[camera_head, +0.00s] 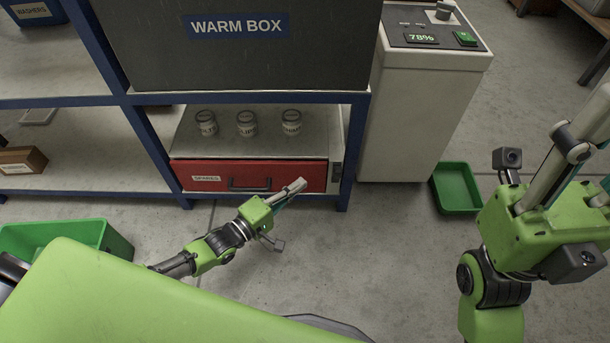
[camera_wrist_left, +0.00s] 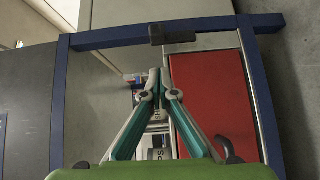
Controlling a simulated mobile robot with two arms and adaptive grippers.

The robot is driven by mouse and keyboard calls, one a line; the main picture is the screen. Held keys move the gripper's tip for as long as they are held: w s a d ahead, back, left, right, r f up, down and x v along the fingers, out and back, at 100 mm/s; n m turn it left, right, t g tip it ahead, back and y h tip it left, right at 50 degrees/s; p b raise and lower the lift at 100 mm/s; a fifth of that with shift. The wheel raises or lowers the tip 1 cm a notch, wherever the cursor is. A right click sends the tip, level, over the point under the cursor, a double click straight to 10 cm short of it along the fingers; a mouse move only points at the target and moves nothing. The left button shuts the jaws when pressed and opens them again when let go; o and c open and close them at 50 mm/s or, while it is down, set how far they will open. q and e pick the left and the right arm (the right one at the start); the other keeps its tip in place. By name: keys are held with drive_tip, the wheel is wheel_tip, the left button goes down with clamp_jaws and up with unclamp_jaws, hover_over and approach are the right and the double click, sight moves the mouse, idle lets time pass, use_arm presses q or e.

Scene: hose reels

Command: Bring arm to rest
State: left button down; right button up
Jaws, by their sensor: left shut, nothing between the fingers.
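My left gripper (camera_head: 297,187) is low in front of the shelf unit, near the right part of the red drawer. Its fingers are closed together with nothing between them. In the left wrist view the left gripper (camera_wrist_left: 157,75) shows its two teal-sided fingers meeting at the tips. The red drawer (camera_head: 215,176) is closed and carries a dark handle; it also shows in the left wrist view (camera_wrist_left: 215,100). My right arm (camera_head: 540,225) is folded up at the right edge of the head view, and its fingertips are out of the picture.
Three small jars (camera_head: 247,123) stand on the surface above the drawer. The dark warm box (camera_head: 240,60) sits above them. A white cabinet (camera_head: 412,115) with a 78% display stands to the right. Green bins lie on the floor at right (camera_head: 456,188) and left (camera_head: 105,238). Floor between is clear.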

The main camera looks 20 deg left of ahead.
use_arm(q)
drive_tip(key=p+v, duration=0.1)
drive_tip(key=v, duration=0.5)
drive_tip(key=shift+w+f, duration=0.1)
